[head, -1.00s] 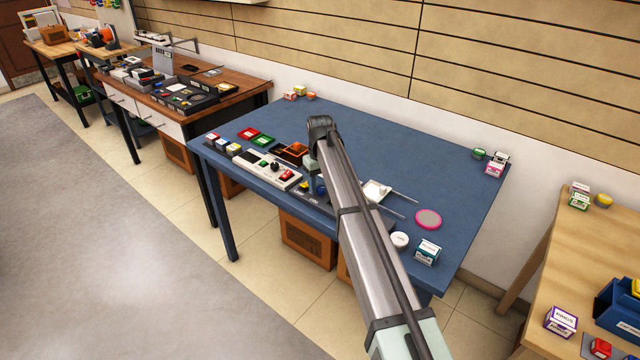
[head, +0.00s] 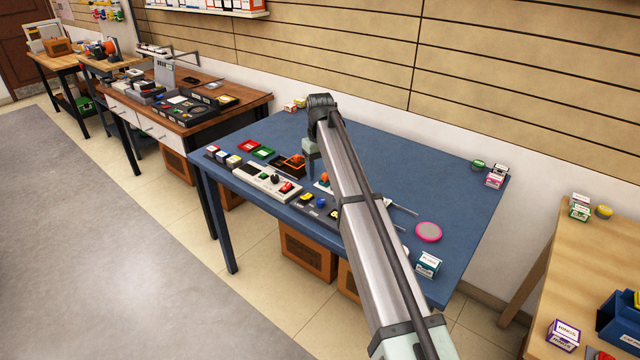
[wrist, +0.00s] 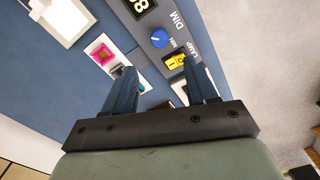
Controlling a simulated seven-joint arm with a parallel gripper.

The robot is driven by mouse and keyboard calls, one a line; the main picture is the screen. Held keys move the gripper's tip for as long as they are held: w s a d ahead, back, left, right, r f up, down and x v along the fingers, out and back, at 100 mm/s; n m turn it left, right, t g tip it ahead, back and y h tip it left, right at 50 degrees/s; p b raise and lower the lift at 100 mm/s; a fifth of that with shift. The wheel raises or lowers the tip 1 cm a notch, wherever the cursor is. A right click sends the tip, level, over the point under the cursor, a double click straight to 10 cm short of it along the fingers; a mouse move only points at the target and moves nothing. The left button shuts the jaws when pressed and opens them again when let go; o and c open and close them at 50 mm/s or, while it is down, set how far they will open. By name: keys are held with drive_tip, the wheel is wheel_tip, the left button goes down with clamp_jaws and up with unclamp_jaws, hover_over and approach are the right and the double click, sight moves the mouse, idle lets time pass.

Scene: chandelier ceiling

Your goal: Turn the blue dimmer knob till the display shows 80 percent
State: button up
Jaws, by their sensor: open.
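The blue dimmer knob (wrist: 158,38) sits on a grey panel (wrist: 150,22) marked DIM, beside a MIN label. A yellow lamp switch (wrist: 175,60) is on the same panel. My gripper (wrist: 157,68) is open and empty, its fingers apart, with the knob beyond the tips and not touched. In the head view, the knob (head: 321,202) is at the table's front edge, and my gripper (head: 312,160) is behind it; my arm covers part of the panel.
A white panel (head: 260,183) with several controls lies left of the dimmer. A small board with a pink part (wrist: 102,54) is near the left finger. A pink-rimmed disc (head: 428,232) and small boxes (head: 428,263) lie at right.

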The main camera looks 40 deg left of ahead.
drive_tip(key=shift+r, duration=1.9)
drive_tip(key=shift+s, duration=0.1)
